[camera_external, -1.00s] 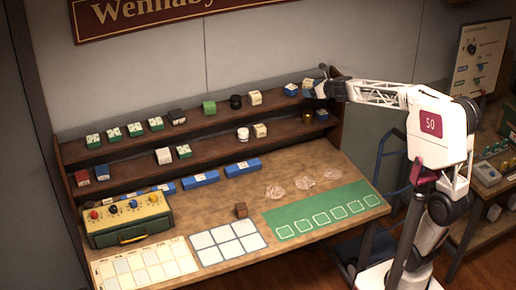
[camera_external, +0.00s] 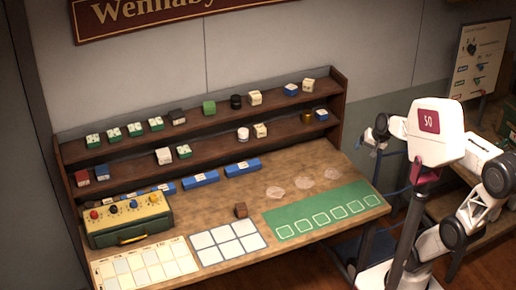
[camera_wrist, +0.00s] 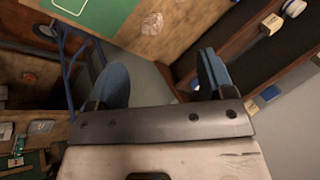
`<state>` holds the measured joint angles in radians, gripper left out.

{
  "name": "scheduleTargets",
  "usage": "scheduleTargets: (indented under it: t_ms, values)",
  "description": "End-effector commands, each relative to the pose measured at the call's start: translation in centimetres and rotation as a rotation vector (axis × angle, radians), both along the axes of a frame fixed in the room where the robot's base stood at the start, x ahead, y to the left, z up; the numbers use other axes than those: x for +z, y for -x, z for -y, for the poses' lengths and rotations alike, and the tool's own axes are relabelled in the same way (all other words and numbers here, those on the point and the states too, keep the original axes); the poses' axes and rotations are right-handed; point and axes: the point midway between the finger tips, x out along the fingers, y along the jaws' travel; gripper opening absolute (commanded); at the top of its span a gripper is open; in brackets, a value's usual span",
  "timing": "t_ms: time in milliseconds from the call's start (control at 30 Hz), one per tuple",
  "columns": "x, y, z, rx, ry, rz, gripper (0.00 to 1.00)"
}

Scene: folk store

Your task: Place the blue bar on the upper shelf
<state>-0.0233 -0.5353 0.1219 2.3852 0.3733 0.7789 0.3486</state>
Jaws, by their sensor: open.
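A small blue-and-white block (camera_external: 290,89) sits on the upper shelf (camera_external: 190,128), near its right end, beside a cream block (camera_external: 308,85). Another blue-and-white block (camera_external: 321,114) sits at the right end of the lower shelf (camera_external: 210,155). Longer blue boxes (camera_external: 243,167) lie on the table below. I cannot tell for sure which of these is the blue bar. My gripper (camera_external: 372,144) is right of the shelf unit, apart from it. In the wrist view my gripper (camera_wrist: 163,82) is open, with nothing between its fingers. A blue-faced block (camera_wrist: 270,93) shows there near a shelf.
Several blocks and cans stand on both shelves. On the table are a green-and-yellow control box (camera_external: 128,220), a brown cube (camera_external: 241,210), a green mat (camera_external: 320,215) and clear crumpled pieces (camera_external: 303,182). A blue hand truck (camera_external: 392,172) stands right of the table.

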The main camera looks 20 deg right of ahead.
Motion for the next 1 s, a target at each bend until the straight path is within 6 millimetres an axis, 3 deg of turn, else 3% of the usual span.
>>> scheduleTargets:
  t_ms: [100,333,500,1000]
  values:
    - [-2.0,4.2,2.1,0.173,0.172,-0.027,0.75]
    - [-4.4,9.3,5.1,0.403,0.391,-0.089,0.75]
    - [-5.0,10.5,5.9,0.46,0.442,-0.108,0.75]
    - [-5.0,10.4,5.9,0.46,0.442,-0.108,0.75]
